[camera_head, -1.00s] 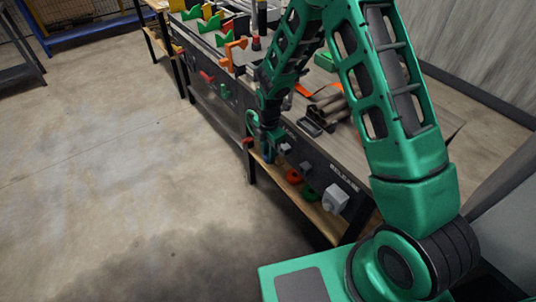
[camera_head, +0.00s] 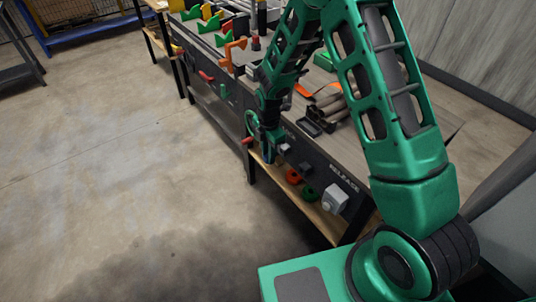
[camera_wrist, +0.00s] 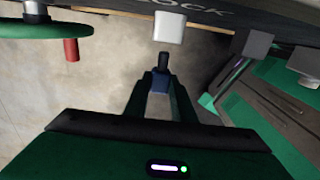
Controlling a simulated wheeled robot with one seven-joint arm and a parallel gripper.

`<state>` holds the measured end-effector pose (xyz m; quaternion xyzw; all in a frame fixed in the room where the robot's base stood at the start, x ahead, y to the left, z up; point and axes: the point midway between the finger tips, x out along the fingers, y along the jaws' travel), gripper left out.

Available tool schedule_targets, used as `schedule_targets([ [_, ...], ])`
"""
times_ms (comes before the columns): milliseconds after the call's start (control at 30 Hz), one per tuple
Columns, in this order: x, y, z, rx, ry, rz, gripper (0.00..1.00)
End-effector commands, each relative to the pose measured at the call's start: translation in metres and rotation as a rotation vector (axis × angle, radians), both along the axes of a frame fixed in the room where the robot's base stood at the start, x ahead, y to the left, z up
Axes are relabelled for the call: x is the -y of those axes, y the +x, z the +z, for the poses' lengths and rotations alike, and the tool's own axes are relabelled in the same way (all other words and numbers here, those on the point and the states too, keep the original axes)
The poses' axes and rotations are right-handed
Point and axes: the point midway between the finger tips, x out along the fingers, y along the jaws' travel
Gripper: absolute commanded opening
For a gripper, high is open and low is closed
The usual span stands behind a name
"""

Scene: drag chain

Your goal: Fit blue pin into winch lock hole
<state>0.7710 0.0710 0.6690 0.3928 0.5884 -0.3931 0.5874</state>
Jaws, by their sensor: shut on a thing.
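The blue pin (camera_wrist: 160,82) is held between the fingertips of my gripper (camera_wrist: 161,92) in the wrist view. Its dark end (camera_wrist: 162,62) points away from the palm, toward a pale grey block (camera_wrist: 168,27) under the panel lettering LOCK. A gap shows between the pin's end and this block in the picture. The green winch wheel (camera_wrist: 45,30) with its red handle (camera_wrist: 71,50) is at the upper left. I cannot make out the lock hole.
A second grey block (camera_wrist: 257,42) juts from the panel to the right. The floor at left is clear.

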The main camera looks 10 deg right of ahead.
Motion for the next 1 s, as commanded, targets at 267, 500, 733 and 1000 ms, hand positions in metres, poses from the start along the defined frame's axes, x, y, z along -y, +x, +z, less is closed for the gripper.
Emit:
schedule_targets([
  [267, 0.0, 0.0, 0.0, 0.0, 0.0, 0.0, 0.0],
  [500, 0.004, 0.002, 0.0, 0.0, 0.0, 0.0, 0.0],
  [733, 0.009, 0.004, 0.0, 0.0, 0.0, 0.001, 0.0],
  [1000, 0.014, 0.006, 0.0, 0.0, 0.0, 0.0, 0.0],
])
